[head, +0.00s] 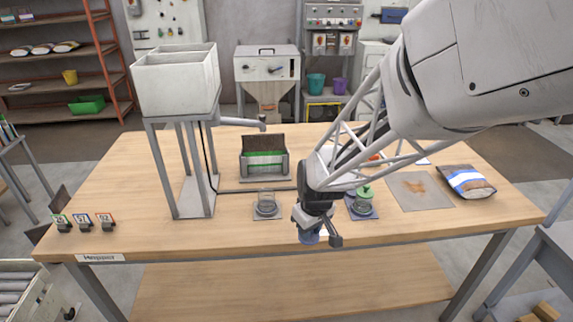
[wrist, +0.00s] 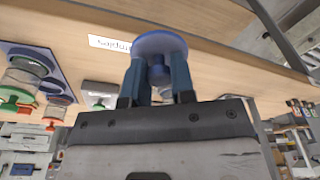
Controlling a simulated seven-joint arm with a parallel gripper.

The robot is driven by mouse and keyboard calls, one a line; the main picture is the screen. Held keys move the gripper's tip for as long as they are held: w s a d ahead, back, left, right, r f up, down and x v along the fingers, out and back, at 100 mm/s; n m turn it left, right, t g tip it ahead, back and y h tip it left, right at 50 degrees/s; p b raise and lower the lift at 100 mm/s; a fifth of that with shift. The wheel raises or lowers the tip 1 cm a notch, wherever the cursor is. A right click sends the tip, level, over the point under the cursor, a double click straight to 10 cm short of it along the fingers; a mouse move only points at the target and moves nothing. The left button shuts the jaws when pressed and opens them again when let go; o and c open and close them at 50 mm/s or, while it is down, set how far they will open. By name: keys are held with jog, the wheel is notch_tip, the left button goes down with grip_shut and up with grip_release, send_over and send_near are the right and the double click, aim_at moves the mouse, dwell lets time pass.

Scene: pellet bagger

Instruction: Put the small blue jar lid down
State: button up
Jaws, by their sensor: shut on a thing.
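The small blue jar lid (wrist: 160,42) is a round disc with a knob, held between the two fingers of my gripper (wrist: 157,80) in the wrist view. In the head view my gripper (head: 318,232) hangs near the front edge of the table, with the blue lid (head: 309,238) below it, partly hidden by the gripper. My gripper is shut on the lid. I cannot tell how high the lid is above the table.
A clear jar (head: 266,205) stands on a grey mat left of my gripper. A jar with a green lid (head: 364,192) stands to the right. A pellet bag (head: 467,182) lies far right. The hopper stand (head: 178,75) is on the left. Bare wood (head: 180,236) shows at the front left.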

jog(key=shift+m, duration=0.8)
jog(key=s+d+f, duration=0.2)
jog(key=d, duration=0.1)
jog(key=shift+s+f, duration=0.1)
jog(key=shift+s, duration=0.05)
jog(key=w, duration=0.5)
jog(key=w+a+f, duration=0.1)
jog(key=w, duration=1)
jog(key=shift+a+f, duration=0.15)
jog(key=shift+f, duration=0.05)
jog(key=shift+f, duration=0.1)
jog(key=shift+f, duration=1.7)
jog(key=shift+f, duration=0.1)
jog(key=o, duration=0.9)
